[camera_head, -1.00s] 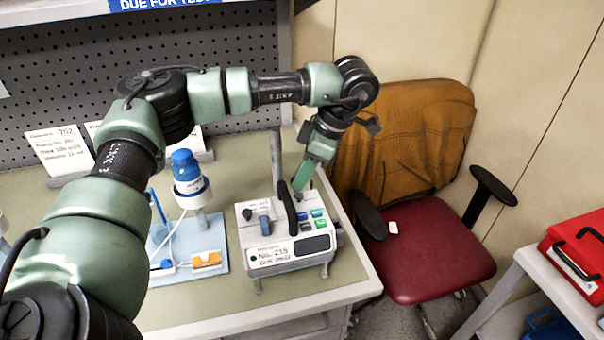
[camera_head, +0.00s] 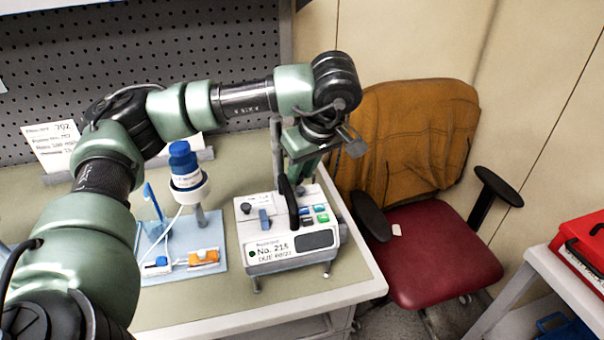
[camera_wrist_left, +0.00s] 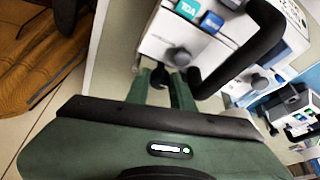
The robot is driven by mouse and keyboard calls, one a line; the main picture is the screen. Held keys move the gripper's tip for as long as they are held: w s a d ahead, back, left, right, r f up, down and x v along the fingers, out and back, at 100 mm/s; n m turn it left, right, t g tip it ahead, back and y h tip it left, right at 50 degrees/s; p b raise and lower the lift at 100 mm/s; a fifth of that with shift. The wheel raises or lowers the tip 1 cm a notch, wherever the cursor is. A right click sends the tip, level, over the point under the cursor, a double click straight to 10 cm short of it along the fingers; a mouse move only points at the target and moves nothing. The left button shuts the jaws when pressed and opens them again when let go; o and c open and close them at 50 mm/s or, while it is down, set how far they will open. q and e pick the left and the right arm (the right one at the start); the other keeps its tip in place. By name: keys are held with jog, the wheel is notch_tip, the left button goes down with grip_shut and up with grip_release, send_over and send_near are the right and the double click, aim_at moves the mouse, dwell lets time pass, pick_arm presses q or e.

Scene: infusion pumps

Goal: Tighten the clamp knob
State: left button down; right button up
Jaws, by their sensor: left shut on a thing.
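The infusion pump (camera_head: 262,228), white with a black carry handle (camera_head: 287,205) and labelled No. 215, stands near the table's right front corner. My left gripper (camera_head: 298,180) points down at the pump's back edge, beside the handle. In the left wrist view, the gripper (camera_wrist_left: 162,80) has its two green fingers on either side of a small black knob (camera_wrist_left: 159,77), which I take to be the clamp knob, and is shut on it. A grey round part (camera_wrist_left: 180,57) on the pump sits just beyond. The knob is hidden in the head view. My right gripper is out of view.
A grey pole (camera_head: 277,160) rises behind the pump. Left of it, a blue-capped bottle (camera_head: 187,170) sits in a holder on a light blue mat (camera_head: 213,238). A chair (camera_head: 440,245) stands right of the table. A red case (camera_head: 585,250) lies at far right.

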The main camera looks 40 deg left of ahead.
pick_arm(q)
jog(key=shift+m, duration=0.4)
jog(key=c, duration=1.5)
grip_release()
